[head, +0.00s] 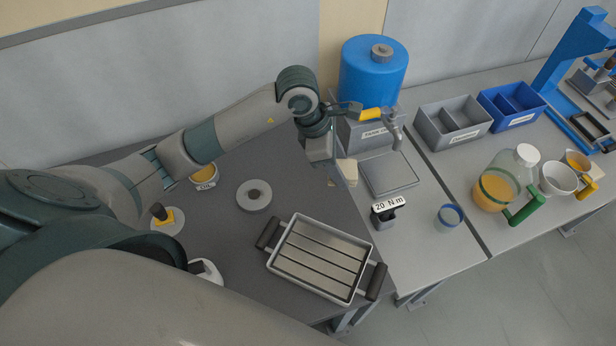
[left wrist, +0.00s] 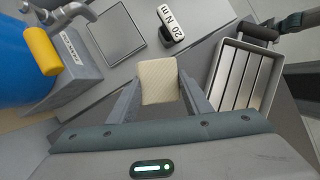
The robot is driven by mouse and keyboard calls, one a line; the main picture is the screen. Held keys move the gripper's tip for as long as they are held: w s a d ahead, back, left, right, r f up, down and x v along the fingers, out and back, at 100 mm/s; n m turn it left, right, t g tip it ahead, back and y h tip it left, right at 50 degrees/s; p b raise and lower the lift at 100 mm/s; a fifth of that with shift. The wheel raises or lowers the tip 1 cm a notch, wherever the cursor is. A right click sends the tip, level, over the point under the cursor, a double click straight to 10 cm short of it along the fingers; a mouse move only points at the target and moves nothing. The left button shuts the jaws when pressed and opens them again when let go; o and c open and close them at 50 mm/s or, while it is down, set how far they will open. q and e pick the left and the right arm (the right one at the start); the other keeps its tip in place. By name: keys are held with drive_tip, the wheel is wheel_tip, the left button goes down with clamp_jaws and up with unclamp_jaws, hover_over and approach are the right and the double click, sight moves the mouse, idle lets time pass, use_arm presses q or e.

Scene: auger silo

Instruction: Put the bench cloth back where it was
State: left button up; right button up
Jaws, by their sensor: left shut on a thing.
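The bench cloth (head: 347,171) is a small cream piece. It also shows in the left wrist view (left wrist: 158,80), between the two fingers. My left gripper (head: 340,175) is shut on it and holds it near the right part of the dark grey bench top (head: 222,222), behind the slatted tray. I cannot tell how far above the bench the cloth is. My right gripper is not in view.
The slatted metal tray (head: 320,262) stands at the front of the dark bench. A grey disc (head: 254,196) lies behind it. To the right are a flat grey plate (head: 388,175), a "20 N m" block (head: 385,216) and a blue tank (head: 373,75).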

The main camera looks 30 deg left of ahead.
use_arm(q)
drive_tip(key=a+f, duration=0.1)
drive_tip(key=a, duration=0.1)
drive_tip(key=a+f+b, duration=0.1)
drive_tip(key=a+f, duration=0.1)
drive_tip(key=a, duration=0.1)
drive_tip(key=a+f+b, duration=0.1)
drive_tip(key=a, duration=0.1)
drive_tip(key=shift+s+a+f, duration=0.1)
drive_tip(key=shift+a+f, duration=0.2)
drive_tip(key=shift+f, duration=0.05)
drive_tip(key=shift+a+f, duration=0.15)
drive_tip(key=shift+a, duration=0.25)
drive_tip(key=shift+f+b, duration=1.1)
drive_tip(key=shift+f, duration=0.95)
